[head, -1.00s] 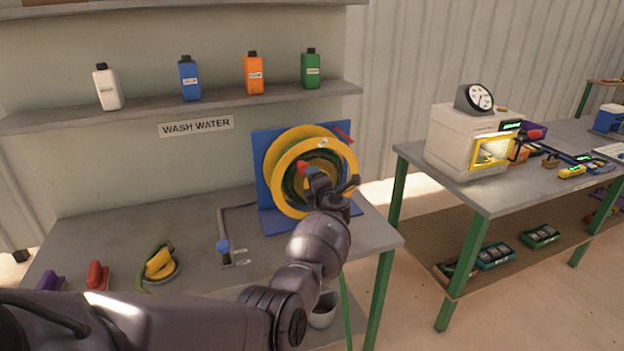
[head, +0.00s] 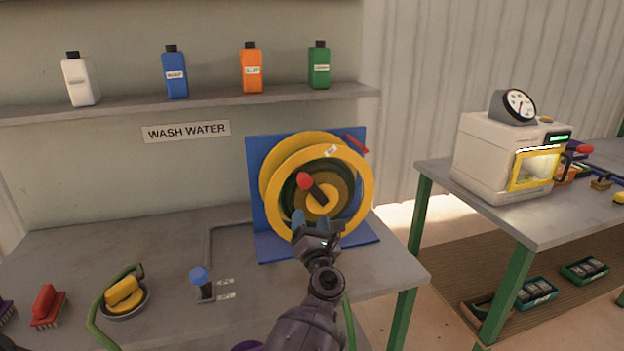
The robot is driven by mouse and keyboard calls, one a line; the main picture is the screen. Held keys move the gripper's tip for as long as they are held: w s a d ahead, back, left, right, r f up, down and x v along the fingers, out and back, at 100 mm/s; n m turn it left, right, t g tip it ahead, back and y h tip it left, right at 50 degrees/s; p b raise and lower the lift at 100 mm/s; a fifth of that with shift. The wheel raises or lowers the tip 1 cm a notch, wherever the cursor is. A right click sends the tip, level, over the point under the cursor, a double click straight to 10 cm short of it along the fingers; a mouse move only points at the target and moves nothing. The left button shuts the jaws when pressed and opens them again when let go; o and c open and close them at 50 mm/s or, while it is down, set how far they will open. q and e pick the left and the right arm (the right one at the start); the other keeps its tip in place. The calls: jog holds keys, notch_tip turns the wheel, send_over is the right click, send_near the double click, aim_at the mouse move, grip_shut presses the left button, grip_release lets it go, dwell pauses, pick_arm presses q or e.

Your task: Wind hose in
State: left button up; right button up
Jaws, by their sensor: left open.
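The yellow hose reel (head: 364,190) stands on a blue backboard and base (head: 262,244) on the bench. Dark hose windings (head: 287,192) show inside its rim. A crank with a red knob (head: 305,181) sits on its front, the knob at upper left of the hub. My left gripper (head: 312,226) is open and empty in front of the reel's lower part, below the crank knob and apart from it. A green hose (head: 348,322) hangs at the bench's front edge, partly hidden by my arm. My right gripper is not in view.
A blue-knobbed valve (head: 199,276) stands left of the reel. A bowl with a yellow sponge (head: 124,297), a green hose loop (head: 93,322) and a red brush (head: 46,305) lie further left. Bottles line the shelf (head: 215,98). A white machine (head: 490,155) stands on the right table.

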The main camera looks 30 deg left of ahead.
aim_at(306, 185)
pick_arm(q)
jog(key=w+a+r+n, duration=0.1)
jog(key=w+a+r, duration=0.1)
jog(key=w+a+r+n, duration=0.1)
jog(key=w+a+r, duration=0.1)
jog(key=w, duration=0.1)
jog(key=w+a+r+n+p, duration=0.1)
jog(key=w+a+r, duration=0.1)
jog(key=shift+w+a+n+t, duration=0.2)
jog(key=shift+a+n+t, duration=0.1)
jog(key=shift+a, duration=0.05)
dwell(0.4)
jog(key=shift+c, duration=0.3)
grip_shut()
